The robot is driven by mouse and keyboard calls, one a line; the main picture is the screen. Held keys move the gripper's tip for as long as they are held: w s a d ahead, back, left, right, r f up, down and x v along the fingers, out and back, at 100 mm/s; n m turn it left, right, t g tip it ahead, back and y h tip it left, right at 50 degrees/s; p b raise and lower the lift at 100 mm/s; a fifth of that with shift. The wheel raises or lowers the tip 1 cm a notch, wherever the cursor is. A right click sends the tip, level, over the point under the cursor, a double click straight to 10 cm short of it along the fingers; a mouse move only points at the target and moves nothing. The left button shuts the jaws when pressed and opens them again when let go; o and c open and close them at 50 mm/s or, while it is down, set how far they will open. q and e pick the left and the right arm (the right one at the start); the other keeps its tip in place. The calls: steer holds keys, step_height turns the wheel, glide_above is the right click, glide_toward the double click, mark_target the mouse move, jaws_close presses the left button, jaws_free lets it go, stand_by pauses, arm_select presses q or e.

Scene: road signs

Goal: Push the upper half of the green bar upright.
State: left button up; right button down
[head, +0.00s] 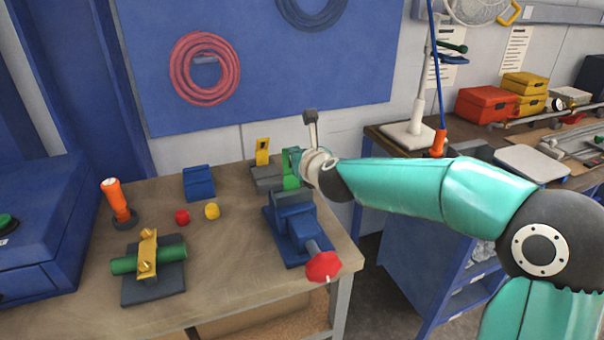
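A second green bar (124,265) lies level under a yellow clamp (148,252) on a dark block at the front left. My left gripper is out of view.
The vise has a red knob (322,266) at the front. A yellow-and-grey piece (262,152) stands close left of the gripper. A blue block (198,183), red and yellow knobs and an orange-handled tool (115,199) stand farther left.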

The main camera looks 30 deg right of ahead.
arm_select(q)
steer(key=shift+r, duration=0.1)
arm_select(e)
steer(key=shift+r, duration=0.1)
arm_select(q)
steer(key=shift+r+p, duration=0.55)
steer(key=shift+p, duration=0.15)
arm_select(e)
steer(key=shift+r, duration=0.75)
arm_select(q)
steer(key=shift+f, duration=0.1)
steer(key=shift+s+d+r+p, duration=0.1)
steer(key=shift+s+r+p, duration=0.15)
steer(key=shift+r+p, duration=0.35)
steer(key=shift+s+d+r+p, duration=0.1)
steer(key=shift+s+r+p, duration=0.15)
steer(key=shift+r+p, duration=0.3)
arm_select(e)
steer(key=w+r+v, duration=0.1)
steer(key=r+v, duration=0.1)
steer(key=v, duration=1)
steer(key=shift+s+r, duration=0.3)
steer(key=shift+r, duration=0.2)
